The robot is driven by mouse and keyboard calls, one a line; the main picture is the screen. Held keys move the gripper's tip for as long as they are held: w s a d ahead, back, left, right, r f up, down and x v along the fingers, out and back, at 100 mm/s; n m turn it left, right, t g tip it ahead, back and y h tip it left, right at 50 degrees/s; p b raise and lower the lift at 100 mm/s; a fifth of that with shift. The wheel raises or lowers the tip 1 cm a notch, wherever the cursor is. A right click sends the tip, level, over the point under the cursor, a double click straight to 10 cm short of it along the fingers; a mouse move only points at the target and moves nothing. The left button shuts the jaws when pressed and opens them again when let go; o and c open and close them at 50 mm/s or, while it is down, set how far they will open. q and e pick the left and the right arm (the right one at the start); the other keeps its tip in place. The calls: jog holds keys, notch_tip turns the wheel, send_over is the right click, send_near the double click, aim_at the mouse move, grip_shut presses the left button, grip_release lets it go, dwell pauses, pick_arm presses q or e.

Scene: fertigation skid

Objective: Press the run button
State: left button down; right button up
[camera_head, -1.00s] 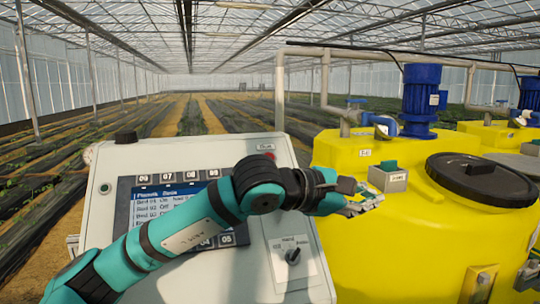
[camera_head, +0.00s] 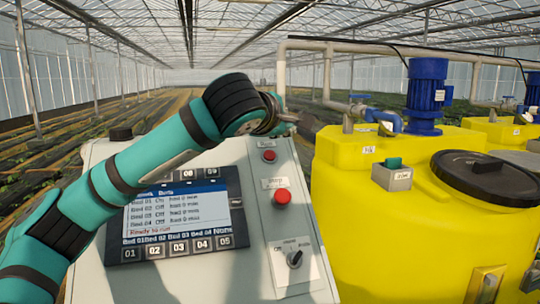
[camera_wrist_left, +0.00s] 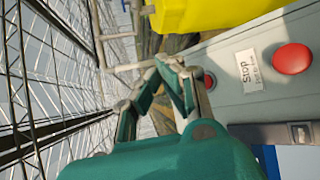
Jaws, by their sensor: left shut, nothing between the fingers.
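On the sloped grey console, a small red round button (camera_head: 269,156) sits beneath a label that appears to read Run. Below it is a larger red button (camera_head: 282,197) labelled Stop. My left gripper (camera_head: 290,118) is at the console's top edge, above and slightly right of the small button, partly hidden by my wrist. In the left wrist view my gripper (camera_wrist_left: 165,70) is shut and empty. The small red button (camera_wrist_left: 209,80) is partly hidden beside a finger, and the large Stop button (camera_wrist_left: 293,58) is at right. My right gripper is out of view.
The console screen (camera_head: 175,210) shows a bed list and "Ready to run". A selector knob (camera_head: 295,258) is below the Stop button. A grey box with a green button (camera_head: 394,163) stands on the yellow tank (camera_head: 370,240). A dark knob (camera_head: 121,134) tops the console's left.

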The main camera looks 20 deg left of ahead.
aim_at(270, 155)
pick_arm(q)
jog(key=shift+f, duration=0.15)
jog(key=w+a+f, duration=0.1)
jog(key=f, duration=0.1)
jog(key=w+f, duration=0.1)
jog(key=w+a+f, duration=0.1)
jog(key=w+f, duration=0.1)
jog(key=shift+a+f, duration=0.3)
jog(key=shift+a, duration=0.05)
jog(key=shift+w+a+f+b, duration=0.25)
jog(key=shift+w+f+b, duration=0.15)
jog(key=shift+w+b, duration=0.15)
jog(key=shift+s, duration=0.1)
dwell(0.7)
jog(key=shift+w+a+f+b, duration=0.15)
jog(key=shift+w+f+b, duration=0.15)
jog(key=shift+b, duration=0.25)
